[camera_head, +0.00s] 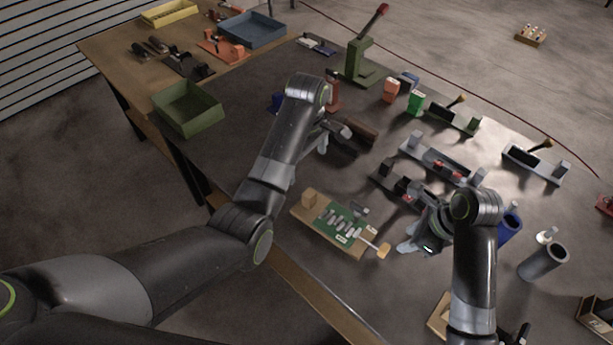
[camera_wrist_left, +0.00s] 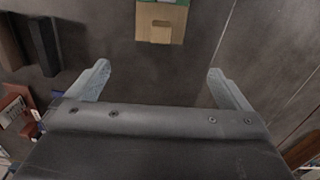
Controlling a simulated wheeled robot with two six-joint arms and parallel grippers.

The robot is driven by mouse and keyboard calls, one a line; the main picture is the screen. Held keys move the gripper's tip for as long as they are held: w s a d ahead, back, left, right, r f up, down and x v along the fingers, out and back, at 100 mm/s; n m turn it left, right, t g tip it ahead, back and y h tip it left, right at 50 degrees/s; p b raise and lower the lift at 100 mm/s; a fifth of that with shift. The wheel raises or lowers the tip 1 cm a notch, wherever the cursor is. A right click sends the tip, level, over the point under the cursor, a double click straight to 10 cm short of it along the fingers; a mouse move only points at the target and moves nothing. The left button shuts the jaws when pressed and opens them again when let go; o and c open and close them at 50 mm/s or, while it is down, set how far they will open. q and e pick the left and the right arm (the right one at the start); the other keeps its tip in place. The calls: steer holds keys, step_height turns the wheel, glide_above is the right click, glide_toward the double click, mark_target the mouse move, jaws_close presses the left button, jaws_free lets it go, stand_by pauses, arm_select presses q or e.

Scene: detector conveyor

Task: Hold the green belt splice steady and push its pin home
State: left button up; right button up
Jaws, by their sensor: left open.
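The green belt splice (camera_head: 341,222) lies on a wooden board (camera_head: 362,251) near the table's front edge. It has several pale metal fingers across it and a wooden block at its left end. A pin with a tan handle (camera_head: 383,250) sticks out at its right end. In the left wrist view the board's block end (camera_wrist_left: 160,22) shows at the top, ahead of my fingers. My left gripper (camera_head: 334,136) is open and empty, beyond the splice and apart from it. My right gripper (camera_head: 421,246) is to the right of the splice; its jaw opening is unclear.
A green tray (camera_head: 188,108) stands at the left and a green press (camera_head: 358,66) at the back. Dark fixtures (camera_head: 400,184) lie just behind the right gripper. Grey and blue cylinders (camera_head: 543,262) stand at the right. The tabletop left of the splice is clear.

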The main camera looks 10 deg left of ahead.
mark_target(307, 198)
arm_select(q)
step_height(307, 198, down, 17)
steer(key=shift+r, duration=0.2)
stand_by(0.3)
steer(key=c, duration=1.1)
arm_select(e)
steer(key=shift+c, duration=0.5)
arm_select(q)
steer(key=shift+o, duration=0.2)
arm_select(e)
jaws_close()
steer(key=s+d+f+m+t+y, duration=0.1)
steer(key=s+d+y, duration=0.3)
steer(key=d, duration=0.5)
steer(key=shift+s+d+f+t, duration=0.25)
steer(key=shift+s+f+t, duration=0.45)
steer(key=shift+s+t, duration=0.2)
